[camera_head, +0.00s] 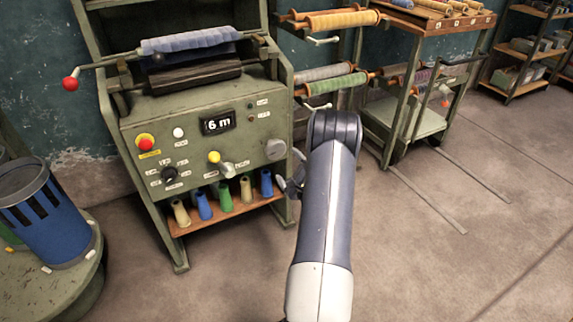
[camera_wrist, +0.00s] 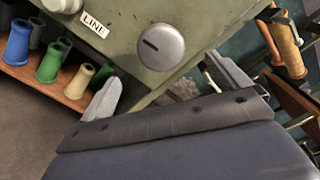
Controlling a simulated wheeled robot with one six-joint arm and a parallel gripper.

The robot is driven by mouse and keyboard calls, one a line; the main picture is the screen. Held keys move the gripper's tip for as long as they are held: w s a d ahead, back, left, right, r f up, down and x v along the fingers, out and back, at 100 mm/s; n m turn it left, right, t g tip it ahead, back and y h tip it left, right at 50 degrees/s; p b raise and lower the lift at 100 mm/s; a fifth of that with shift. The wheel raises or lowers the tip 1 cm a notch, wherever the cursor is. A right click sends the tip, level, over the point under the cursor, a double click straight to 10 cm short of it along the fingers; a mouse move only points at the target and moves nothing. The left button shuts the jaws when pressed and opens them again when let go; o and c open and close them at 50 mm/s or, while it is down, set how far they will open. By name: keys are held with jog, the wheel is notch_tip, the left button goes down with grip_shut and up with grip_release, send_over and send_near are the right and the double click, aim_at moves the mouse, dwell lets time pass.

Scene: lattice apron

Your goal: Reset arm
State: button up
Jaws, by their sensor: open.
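My arm reaches up from the bottom of the head view and bends over at its top. My gripper (camera_head: 292,184) shows only partly there, at the left of the arm, in front of the machine's right side. In the wrist view my gripper (camera_wrist: 166,86) is open, with its two fingers wide apart and nothing seen between them. The green machine (camera_head: 200,107) stands just beyond it. Its round grey knob (camera_wrist: 161,44) is close ahead and also shows in the head view (camera_head: 275,149). I cannot tell the exact gap between the fingers and the panel.
A blue bin (camera_head: 62,230) is at left, a roll rack (camera_head: 408,90) at right.

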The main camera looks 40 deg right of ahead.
aim_at(276, 152)
jog(key=shift+w, duration=0.1)
jog(key=b+x, duration=0.1)
jog(key=x, duration=0.9)
jog(key=shift+w+b, duration=0.35)
jog(key=shift+w, duration=0.05)
jog(key=shift+s, duration=0.1)
jog(key=shift+s, duration=0.1)
